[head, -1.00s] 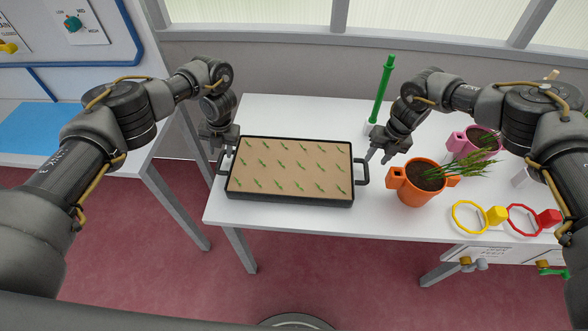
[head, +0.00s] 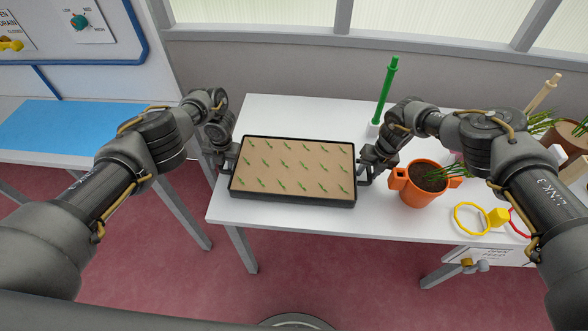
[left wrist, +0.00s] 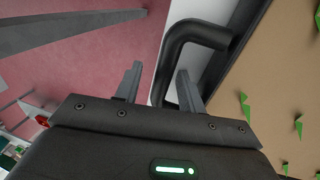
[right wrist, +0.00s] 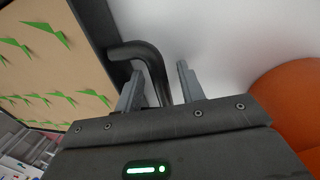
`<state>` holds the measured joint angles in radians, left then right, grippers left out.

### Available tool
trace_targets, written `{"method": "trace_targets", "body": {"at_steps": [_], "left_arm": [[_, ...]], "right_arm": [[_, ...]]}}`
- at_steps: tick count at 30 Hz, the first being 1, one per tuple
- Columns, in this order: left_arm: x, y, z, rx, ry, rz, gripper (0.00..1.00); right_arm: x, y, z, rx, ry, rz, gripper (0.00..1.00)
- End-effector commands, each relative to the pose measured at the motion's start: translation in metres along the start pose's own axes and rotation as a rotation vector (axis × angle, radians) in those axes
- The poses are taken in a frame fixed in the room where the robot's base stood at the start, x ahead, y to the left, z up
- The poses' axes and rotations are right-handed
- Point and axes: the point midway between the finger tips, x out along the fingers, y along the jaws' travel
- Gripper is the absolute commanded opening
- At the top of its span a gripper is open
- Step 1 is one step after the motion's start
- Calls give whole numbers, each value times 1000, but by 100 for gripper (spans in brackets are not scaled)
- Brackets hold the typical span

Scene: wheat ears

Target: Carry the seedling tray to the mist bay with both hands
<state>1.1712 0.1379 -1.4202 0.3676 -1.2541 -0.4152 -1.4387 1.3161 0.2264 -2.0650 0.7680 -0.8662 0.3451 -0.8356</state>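The seedling tray (head: 293,200) is black-rimmed with brown soil and rows of small green seedlings. It lies flat on the white table, with a black handle at each end. My left gripper (head: 226,161) is at the left handle. In the left wrist view its two fingers (left wrist: 157,85) stand apart with the handle (left wrist: 172,60) between them. My right gripper (head: 366,172) is at the right handle. In the right wrist view its fingers (right wrist: 160,85) are also apart, with the handle (right wrist: 150,55) between them.
A blue mat (head: 70,125) lies on a bench at left, below a panel with a dial (head: 79,21). An orange pot (head: 420,188) stands close to my right gripper.

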Motion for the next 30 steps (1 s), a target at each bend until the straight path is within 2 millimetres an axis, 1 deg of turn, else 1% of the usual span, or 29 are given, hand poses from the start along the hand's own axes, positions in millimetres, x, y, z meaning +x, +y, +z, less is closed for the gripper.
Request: {"method": "trace_targets", "body": {"at_steps": [2, 9, 11, 30], "left_arm": [[0, 0, 0, 0, -1, 0, 40], [0, 0, 0, -1, -1, -1, 8], [0, 0, 0, -1, -1, -1, 0], [-1, 0, 0, -1, 0, 0, 0]], "right_arm": [[0, 0, 0, 1, 0, 0, 39], [0, 0, 0, 0, 0, 0, 8], [0, 0, 0, 0, 0, 0, 0], [-1, 0, 1, 1, -1, 0, 0]]}}
